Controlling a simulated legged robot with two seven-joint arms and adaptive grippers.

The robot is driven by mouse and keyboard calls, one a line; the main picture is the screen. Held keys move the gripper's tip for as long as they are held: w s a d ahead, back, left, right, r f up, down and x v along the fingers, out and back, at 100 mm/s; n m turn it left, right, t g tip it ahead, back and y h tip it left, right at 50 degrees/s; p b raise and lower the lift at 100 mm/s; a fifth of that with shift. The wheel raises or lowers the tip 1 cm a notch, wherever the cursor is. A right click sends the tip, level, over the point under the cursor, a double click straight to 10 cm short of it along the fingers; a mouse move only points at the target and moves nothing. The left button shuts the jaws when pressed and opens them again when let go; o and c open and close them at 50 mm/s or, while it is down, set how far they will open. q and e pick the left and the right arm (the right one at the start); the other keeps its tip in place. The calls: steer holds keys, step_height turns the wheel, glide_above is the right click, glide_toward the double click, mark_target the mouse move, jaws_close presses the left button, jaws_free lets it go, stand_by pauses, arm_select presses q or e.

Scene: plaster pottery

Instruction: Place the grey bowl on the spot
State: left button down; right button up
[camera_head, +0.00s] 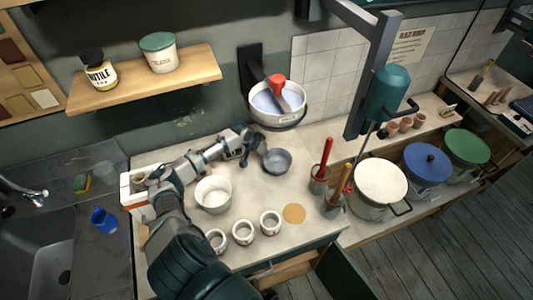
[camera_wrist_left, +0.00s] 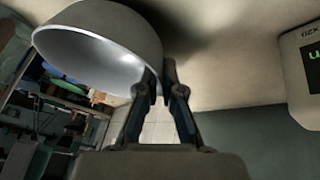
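The grey bowl (camera_head: 277,161) is upright on or just above the pale counter, and also shows large at upper left in the left wrist view (camera_wrist_left: 105,40). My left gripper (camera_head: 258,149) is at its left rim. In the left wrist view its two fingers (camera_wrist_left: 161,72) converge closely, with the bowl's wall seemingly between their tips. Whether the bowl's base touches the counter is hard to tell. The round tan spot (camera_head: 294,213) lies bare near the counter's front edge. My right gripper is not in view.
A white bowl (camera_head: 213,194) stands beside my left arm. Several small white cups, including one (camera_head: 270,222), stand left of the spot. Tool jars (camera_head: 332,204) stand to its right. A bucket (camera_head: 277,108) hangs behind the grey bowl. Counter between bowl and spot is clear.

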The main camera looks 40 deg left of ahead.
arm_select(q)
steer(key=shift+s+a+f, duration=0.15)
steer(key=shift+a, duration=0.45)
steer(key=c, duration=1.4)
jaws_free()
steer(key=shift+a+f, duration=0.1)
steer(key=shift+a, duration=0.1)
steer(key=shift+o, duration=0.4)
steer(key=shift+a, duration=0.1)
steer(key=shift+d, duration=0.4)
steer(key=shift+s+r, duration=0.15)
steer(key=shift+r, duration=0.25)
steer(key=v, duration=1.1)
steer(key=shift+r+b, duration=0.15)
steer(key=shift+b, duration=0.15)
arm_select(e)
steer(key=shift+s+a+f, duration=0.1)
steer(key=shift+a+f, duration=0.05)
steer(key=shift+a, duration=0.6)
